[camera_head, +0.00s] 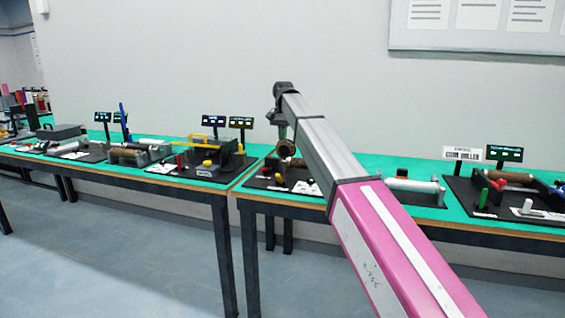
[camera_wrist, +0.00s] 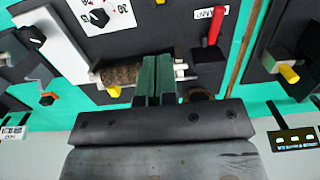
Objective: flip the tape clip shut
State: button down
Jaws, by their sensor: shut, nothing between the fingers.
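No part is clearly marked as the tape clip, so I cannot tell which one it is. In the head view my arm reaches over the bench, and the fingertips are too small to make out.
A yellow knob (camera_wrist: 113,91) lies just left of the fingers. A white block (camera_wrist: 52,45) is at the left, and a neighbouring station has another yellow knob (camera_wrist: 290,74). The green bench (camera_head: 375,161) carries several dark stations, with a wall behind and clear floor in front.

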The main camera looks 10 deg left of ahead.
send_near(280, 179)
jog(key=w+f, duration=0.2)
jog(key=w, duration=0.2)
jog(key=shift+s+a+f, duration=0.15)
jog(key=shift+s+f, duration=0.9)
jog(key=shift+s, duration=0.05)
jog(key=shift+s+a+f, duration=0.1)
jog(key=shift+s+f, duration=0.35)
jog(key=shift+f, duration=0.05)
